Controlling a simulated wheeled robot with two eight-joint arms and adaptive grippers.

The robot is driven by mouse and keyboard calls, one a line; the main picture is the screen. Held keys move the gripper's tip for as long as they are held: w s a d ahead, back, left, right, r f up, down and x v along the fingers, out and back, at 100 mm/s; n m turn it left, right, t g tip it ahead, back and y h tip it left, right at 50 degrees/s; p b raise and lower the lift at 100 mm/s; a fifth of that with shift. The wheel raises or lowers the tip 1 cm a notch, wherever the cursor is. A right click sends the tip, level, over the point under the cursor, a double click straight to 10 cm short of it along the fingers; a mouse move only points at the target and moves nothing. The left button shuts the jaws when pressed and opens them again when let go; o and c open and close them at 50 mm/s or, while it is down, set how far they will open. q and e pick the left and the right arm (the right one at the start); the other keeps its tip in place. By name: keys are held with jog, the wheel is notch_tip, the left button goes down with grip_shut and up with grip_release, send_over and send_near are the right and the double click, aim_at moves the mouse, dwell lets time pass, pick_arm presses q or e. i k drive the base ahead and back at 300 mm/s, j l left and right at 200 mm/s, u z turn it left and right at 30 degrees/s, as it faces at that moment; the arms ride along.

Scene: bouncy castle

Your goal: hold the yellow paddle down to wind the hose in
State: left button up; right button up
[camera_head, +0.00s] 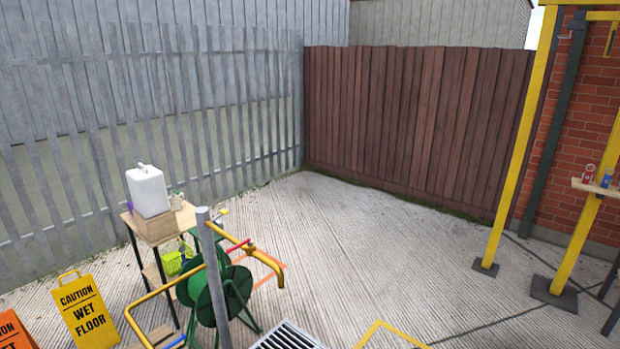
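A green hose reel (196,288) stands at the lower left, partly hidden behind a grey upright post (214,285). A yellow pipe (238,240) runs past the post and bends down at its right end. A red lever (240,245) sits on this pipe. A thin orange strip (270,276) shows behind the pipe; I cannot tell if it is hose. I cannot pick out the yellow paddle for sure. Neither of my grippers is in view.
A small table (160,226) holds a white canister (148,190) on a box. A yellow wet-floor sign (86,312) and an orange sign (14,332) stand at left. A floor grate (288,337) and yellow bar (390,328) lie near. Concrete towards the wooden fence (410,120) is clear.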

aim_at(223, 211)
jog(key=z, duration=0.65)
jog(key=i+l, duration=0.25)
jog(key=l, duration=0.2)
jog(key=i+l+z, duration=0.1)
jog(key=l, duration=0.3)
jog(key=i+l, duration=0.35)
jog(key=i+l+z, duration=0.15)
jog(key=l, duration=0.35)
jog(key=i+l, duration=0.15)
jog(key=i, duration=0.4)
jog(key=i+l, duration=0.15)
jog(key=i, duration=0.4)
jog(key=i+l, duration=0.1)
jog(key=i, duration=0.4)
jog(key=i+j+u, duration=0.25)
jog(key=i+u, duration=0.65)
jog(key=i, duration=0.2)
jog(key=i+u, duration=0.4)
jog(key=i, duration=0.15)
jog(key=i+l+u, duration=0.45)
jog(key=i+j+u, duration=0.4)
jog(key=i, duration=0.4)
jog(key=i+u, duration=0.4)
jog(key=i, duration=0.45)
jog(key=i+j+u, duration=0.1)
jog(key=i+j, duration=0.25)
jog(key=j, duration=0.15)
jog(key=i+j, duration=0.3)
jog(key=j, duration=0.2)
jog(key=u, duration=0.05)
